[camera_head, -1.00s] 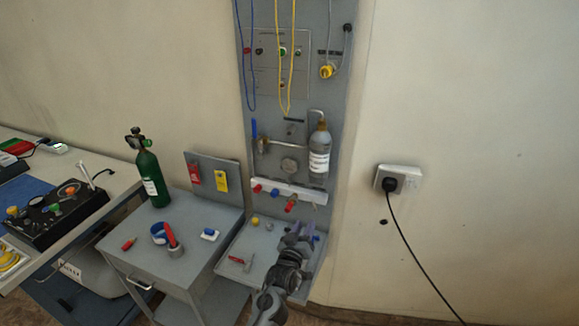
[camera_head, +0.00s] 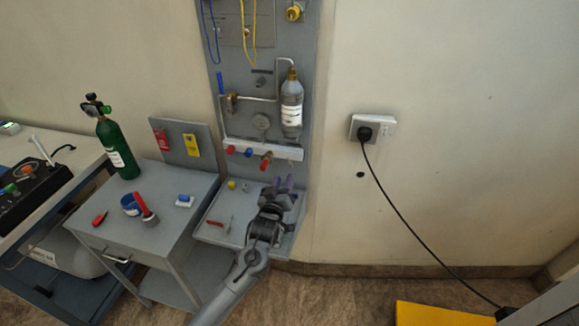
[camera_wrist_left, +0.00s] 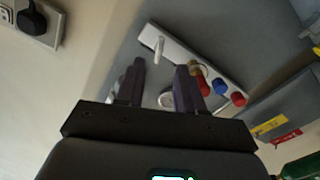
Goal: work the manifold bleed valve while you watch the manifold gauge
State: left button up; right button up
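The manifold (camera_head: 282,152) is a pale bar across the grey wall panel with red, blue and red knobs (camera_head: 248,152); the bar also shows in the left wrist view (camera_wrist_left: 185,53). A small pale lever (camera_wrist_left: 159,45) stands at one end of the bar; I cannot tell which fitting is the bleed valve. My left gripper (camera_head: 282,183) is just below the bar's right part. In the wrist view its fingers (camera_wrist_left: 159,82) are apart with nothing held. My right gripper is not in view.
A grey bottle (camera_head: 291,105) is on the panel above the bar. A shelf (camera_head: 212,232) with small parts lies below. A cart (camera_head: 165,235) with a green cylinder (camera_head: 117,148) stands at left. A socket (camera_head: 372,128) with a hanging black cable is at right.

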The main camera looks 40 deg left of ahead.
aim_at(289, 164)
pick_arm(q)
jog(key=b+x, duration=0.2)
jog(key=x, duration=0.7)
jog(key=shift+w+r, duration=0.1)
